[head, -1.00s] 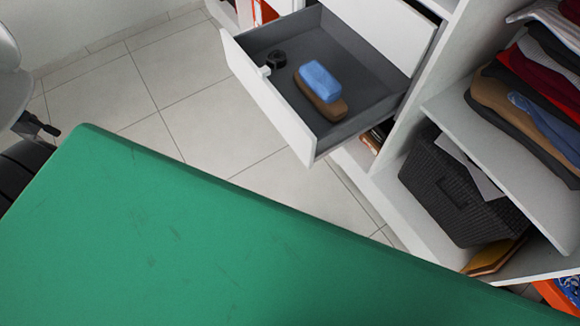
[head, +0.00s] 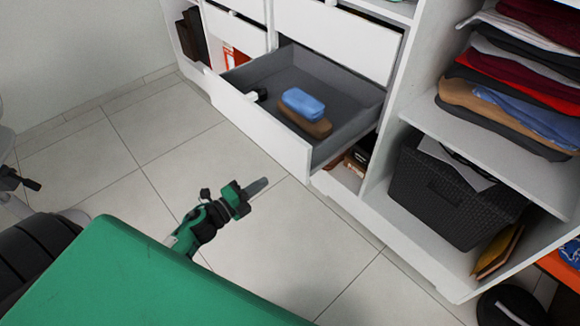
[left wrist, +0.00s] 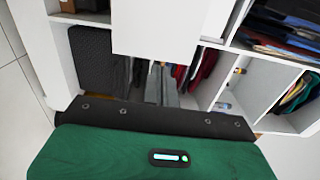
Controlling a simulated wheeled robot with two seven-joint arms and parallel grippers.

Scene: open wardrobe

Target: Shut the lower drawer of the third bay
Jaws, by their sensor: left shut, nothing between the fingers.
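The lower drawer (head: 262,137) is pulled out, with a white front and a grey interior. A blue item (head: 302,102) lies on a brown one (head: 306,122) inside it. My right gripper is not in view.
A closed white drawer (head: 335,38) is above the open one. To the right, a dark basket (head: 440,195) stands under a shelf (head: 480,150) of folded clothes (head: 510,85). Tiled floor (head: 150,135) is clear before the wardrobe. A black round thing lies at the bottom right.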

